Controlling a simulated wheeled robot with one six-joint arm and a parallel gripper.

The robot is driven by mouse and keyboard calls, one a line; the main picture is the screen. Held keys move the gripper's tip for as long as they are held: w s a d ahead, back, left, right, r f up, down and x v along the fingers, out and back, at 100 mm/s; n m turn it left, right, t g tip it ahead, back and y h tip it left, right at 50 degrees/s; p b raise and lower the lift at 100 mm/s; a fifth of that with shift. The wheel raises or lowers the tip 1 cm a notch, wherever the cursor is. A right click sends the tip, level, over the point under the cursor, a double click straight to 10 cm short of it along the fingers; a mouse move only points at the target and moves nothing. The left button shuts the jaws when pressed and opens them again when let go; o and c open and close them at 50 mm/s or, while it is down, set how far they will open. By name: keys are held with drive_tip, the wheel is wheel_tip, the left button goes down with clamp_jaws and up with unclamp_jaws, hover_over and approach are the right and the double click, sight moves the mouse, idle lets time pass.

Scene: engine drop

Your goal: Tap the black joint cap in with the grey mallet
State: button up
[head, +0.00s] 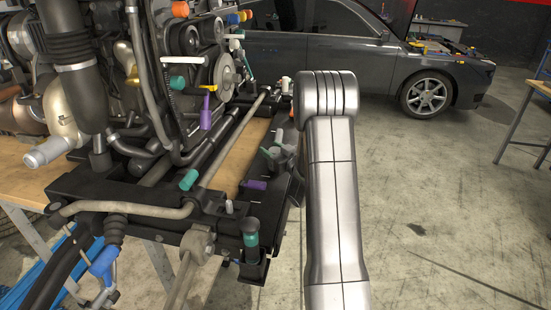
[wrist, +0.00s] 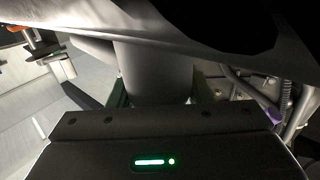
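My gripper (wrist: 160,95) shows in the wrist view, with a dark green finger on each side of a thick grey shaft. The shaft joins a large grey body that fills the upper part of that view, which looks like the grey mallet (wrist: 150,70). The fingers appear closed against the shaft. In the head view, my silver arm hides the gripper and the mallet. I cannot pick out the black joint cap with certainty in either view.
An engine (head: 185,60) on a black subframe (head: 155,200) rests over a wooden table (head: 35,185), with coloured caps and hoses around it. A black post with a teal band (head: 251,238) stands at its front corner. A dark car (head: 330,50) is behind.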

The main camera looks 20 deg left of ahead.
drive_tip(key=shift+c, duration=1.1)
drive_tip(key=shift+r+b, duration=0.75)
drive_tip(key=shift+r, duration=4.35)
